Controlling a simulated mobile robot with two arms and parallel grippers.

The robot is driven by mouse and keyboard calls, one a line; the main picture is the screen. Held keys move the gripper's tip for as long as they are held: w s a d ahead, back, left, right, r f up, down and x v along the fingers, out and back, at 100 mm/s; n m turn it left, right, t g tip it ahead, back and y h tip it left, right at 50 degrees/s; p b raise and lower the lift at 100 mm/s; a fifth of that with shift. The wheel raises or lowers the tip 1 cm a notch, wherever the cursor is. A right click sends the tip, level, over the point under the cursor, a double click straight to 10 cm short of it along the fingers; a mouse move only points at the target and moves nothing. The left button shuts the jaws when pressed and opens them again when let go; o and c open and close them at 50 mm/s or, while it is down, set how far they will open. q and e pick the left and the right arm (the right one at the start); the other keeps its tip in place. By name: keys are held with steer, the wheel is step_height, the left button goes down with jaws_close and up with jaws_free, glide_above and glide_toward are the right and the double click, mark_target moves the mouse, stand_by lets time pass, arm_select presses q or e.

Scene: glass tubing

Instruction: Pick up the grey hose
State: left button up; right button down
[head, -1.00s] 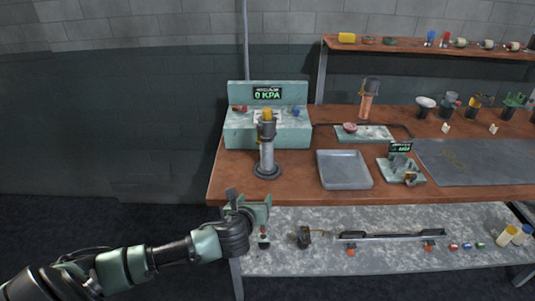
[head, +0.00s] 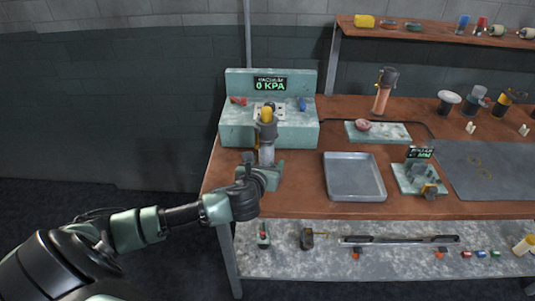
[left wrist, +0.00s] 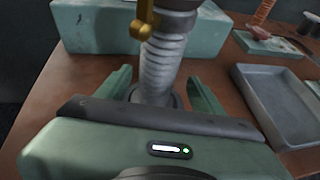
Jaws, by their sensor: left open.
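The grey hose (head: 267,154) stands upright on the brown workbench, with a yellow cap-like part (head: 266,116) above it. In the left wrist view the hose (left wrist: 163,68) shows as a ribbed grey column, with a brass valve-like fitting (left wrist: 144,24) on its upper part and a round dark base at its foot. My left gripper (head: 268,172) is at the lower part of the hose and hides its base in the head view. In the left wrist view my left gripper (left wrist: 158,80) is open, with one green finger on each side of the hose. I cannot tell whether either finger touches it. My right gripper is out of view.
A green gauge station (head: 231,124) reading 0 KPA stands just behind the hose. A grey tray (head: 353,178) lies to the right, with a small green device (head: 405,180) beyond it. A lower shelf (head: 290,271) holds tools.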

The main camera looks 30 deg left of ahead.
mark_target(268, 158)
arm_select(q)
steer(key=shift+w+a+f, duration=0.25)
steer(key=shift+w+a, duration=0.1)
steer(key=shift+w, duration=0.25)
steer(key=x, duration=0.3)
steer(key=shift+w+a+f+p, duration=0.15)
steer(key=shift+a+f+p, duration=0.05)
steer(key=shift+f+p, duration=0.1)
steer(key=shift+w, duration=0.15)
steer(key=c, duration=1.3)
jaws_close()
steer(key=shift+r, duration=0.1)
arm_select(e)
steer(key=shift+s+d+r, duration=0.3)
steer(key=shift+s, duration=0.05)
